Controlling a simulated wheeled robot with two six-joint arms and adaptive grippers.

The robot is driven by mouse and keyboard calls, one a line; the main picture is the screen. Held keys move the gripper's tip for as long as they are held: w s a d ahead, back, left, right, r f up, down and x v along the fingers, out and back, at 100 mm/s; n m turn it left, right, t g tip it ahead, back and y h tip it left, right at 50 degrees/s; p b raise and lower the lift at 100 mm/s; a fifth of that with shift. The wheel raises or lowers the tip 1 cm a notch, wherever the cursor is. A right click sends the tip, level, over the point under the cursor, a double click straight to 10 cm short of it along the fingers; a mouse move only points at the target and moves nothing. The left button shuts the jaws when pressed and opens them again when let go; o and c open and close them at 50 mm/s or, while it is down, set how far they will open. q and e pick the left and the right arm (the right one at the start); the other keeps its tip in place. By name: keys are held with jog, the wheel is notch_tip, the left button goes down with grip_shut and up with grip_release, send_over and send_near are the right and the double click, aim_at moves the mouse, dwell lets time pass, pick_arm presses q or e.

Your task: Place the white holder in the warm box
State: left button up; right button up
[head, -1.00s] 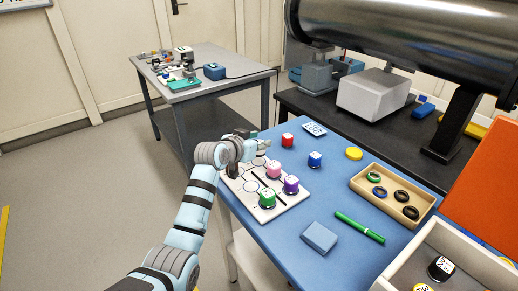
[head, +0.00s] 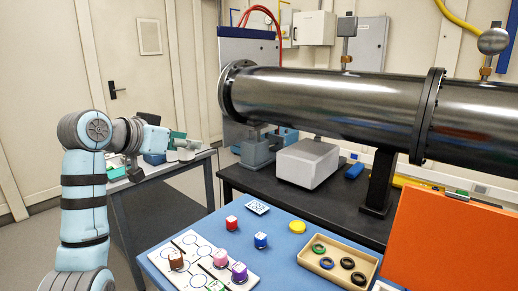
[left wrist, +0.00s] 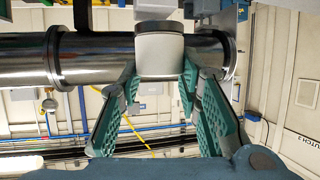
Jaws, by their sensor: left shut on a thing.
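My left gripper (head: 172,146) is raised at the left in the head view, shut on the white holder (head: 187,146). In the left wrist view the holder (left wrist: 159,52) is a pale, rounded block with a dark end, pinched between the teal finger pads. An upright orange panel (head: 450,240) stands at the right edge in the head view; it may be the lid of the warm box, whose inside is out of view. My right gripper is not in view.
A large metal pipe (head: 320,98) spans the back above a black bench.

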pick_arm(q)
jog(key=s+a+f+m+g+h, duration=0.1)
jog(key=s+a+f, duration=0.15)
jog(key=s, duration=0.45)
jog(key=s+a+f+m+h, duration=0.1)
jog(key=s+a+f, duration=0.15)
jog(key=s, duration=0.35)
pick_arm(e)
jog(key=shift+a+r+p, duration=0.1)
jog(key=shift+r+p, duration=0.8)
pick_arm(q)
jog(key=s+d+f+m+g+h, duration=0.1)
jog(key=s+d+f+m, duration=0.1)
jog(key=s+f, duration=0.5)
jog(key=s+d+f+m+g+h, duration=0.1)
jog(key=s+d+f+g+h, duration=0.1)
jog(key=s+f, duration=0.5)
notch_tip(320, 180, down, 4)
jog(key=shift+s+d+f+m, duration=0.1)
jog(key=shift+s+d+m, duration=0.1)
jog(key=shift+s+m, duration=0.15)
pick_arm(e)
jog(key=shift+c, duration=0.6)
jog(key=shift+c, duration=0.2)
